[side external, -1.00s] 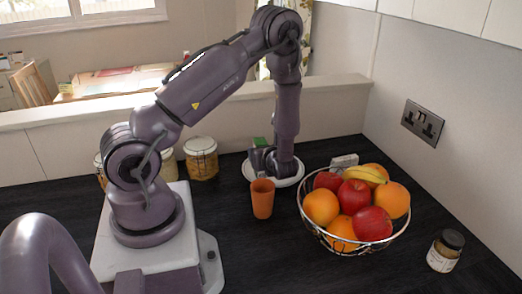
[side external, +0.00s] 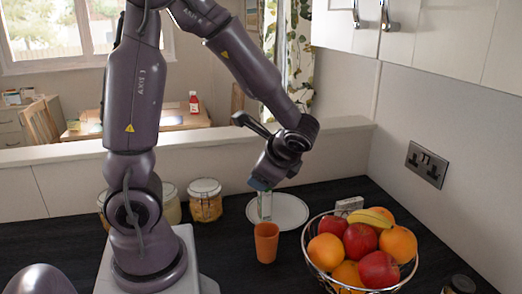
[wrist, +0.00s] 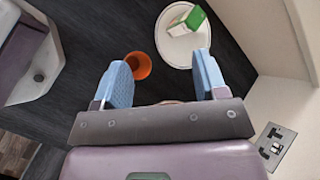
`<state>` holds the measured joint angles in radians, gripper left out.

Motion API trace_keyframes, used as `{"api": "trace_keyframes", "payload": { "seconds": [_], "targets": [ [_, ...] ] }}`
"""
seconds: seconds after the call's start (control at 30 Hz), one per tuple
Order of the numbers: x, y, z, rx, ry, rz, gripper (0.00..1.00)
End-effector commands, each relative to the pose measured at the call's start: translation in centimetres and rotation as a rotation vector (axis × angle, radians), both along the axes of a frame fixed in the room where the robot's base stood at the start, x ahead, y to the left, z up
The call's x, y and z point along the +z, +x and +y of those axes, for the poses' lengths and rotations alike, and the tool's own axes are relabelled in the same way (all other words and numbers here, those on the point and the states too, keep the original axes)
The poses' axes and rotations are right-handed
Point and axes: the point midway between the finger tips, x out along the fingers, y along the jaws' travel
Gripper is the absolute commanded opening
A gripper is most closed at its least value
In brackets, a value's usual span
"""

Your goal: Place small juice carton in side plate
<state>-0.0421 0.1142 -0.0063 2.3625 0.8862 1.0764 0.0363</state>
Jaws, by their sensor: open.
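The small juice carton (side external: 265,206), white and green, is on the white side plate (side external: 290,211), towards the plate's left part in the side view. In the wrist view the carton (wrist: 188,22) with its green top shows on the plate (wrist: 178,55), within its rim. It looks upright in the side view, though my gripper partly covers its top there. My gripper (wrist: 163,82) is open, with nothing between its blue fingers. It is above and apart from the carton.
An orange cup (side external: 266,243) stands in front of the plate. A wire basket of fruit (side external: 318,262) is to the right, with a small grey-white box (side external: 349,205) behind it. Jars (side external: 205,201) stand left along the low wall. A dark-lidded jar (side external: 459,285) is at the lower right.

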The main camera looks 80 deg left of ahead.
Motion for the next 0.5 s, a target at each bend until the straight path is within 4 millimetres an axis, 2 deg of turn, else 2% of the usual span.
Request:
{"api": "trace_keyframes", "payload": {
  "seconds": [0.03, 0.3, 0.5],
  "targets": [
    [1.4, -0.5, -1.1, 0.054, -0.062, -0.104, 0.66],
    [6.8, -2.9, -7.9, 0.302, -0.481, -0.588, 0.66],
    [9.8, -3.9, -11.5, 0.384, -0.729, -0.808, 0.66]
  ]
}}
